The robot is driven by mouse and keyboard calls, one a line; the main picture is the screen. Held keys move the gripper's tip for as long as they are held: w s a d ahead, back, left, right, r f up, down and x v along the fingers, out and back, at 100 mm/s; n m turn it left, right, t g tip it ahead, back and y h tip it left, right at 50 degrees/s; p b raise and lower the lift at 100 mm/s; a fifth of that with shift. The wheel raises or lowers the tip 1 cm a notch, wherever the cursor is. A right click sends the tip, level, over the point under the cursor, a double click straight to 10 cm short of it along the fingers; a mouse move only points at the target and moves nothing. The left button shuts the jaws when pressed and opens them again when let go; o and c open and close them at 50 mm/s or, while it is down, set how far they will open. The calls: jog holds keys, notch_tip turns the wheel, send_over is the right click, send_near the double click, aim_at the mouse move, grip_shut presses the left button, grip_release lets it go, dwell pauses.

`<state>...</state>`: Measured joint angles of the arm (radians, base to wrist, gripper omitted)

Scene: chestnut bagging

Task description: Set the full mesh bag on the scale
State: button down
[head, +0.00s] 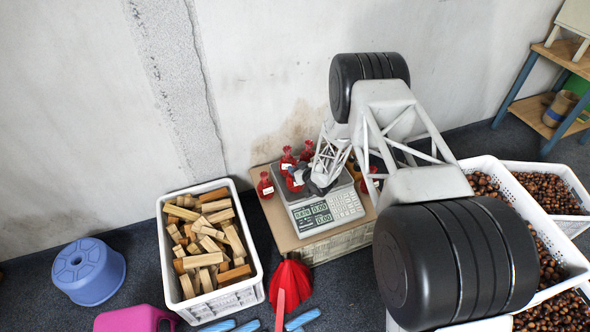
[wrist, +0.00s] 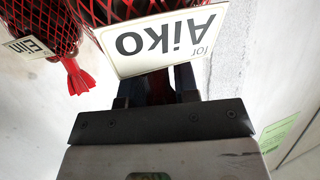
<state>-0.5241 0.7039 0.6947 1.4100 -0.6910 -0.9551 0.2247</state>
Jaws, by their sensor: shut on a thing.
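The scale (head: 326,207) stands on a cardboard-topped crate in the head view, its lit display and keypad facing front. My gripper (head: 300,177) is over the left part of its plate. It is shut on a red mesh bag (head: 294,184), whose white tag reads "for Aiko" in the wrist view (wrist: 170,40). The fingers (wrist: 158,88) are partly hidden behind that tag. The held bag appears upright at the plate; whether its bottom touches is hidden. The display shows digits, too small to read surely.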

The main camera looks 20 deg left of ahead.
jog(key=shift+f, duration=0.25)
jog(key=c, duration=0.9)
grip_release()
jog(key=shift+o, duration=0.2)
jog(key=shift+d+r, duration=0.1)
jog(key=shift+r, duration=0.05)
jog(key=shift+s+d+r, duration=0.1)
jog(key=shift+s+d, duration=0.05)
jog(key=shift+d, duration=0.05)
jog(key=v, duration=1.1)
jog(key=shift+d, duration=0.15)
jog(key=shift+r, duration=0.1)
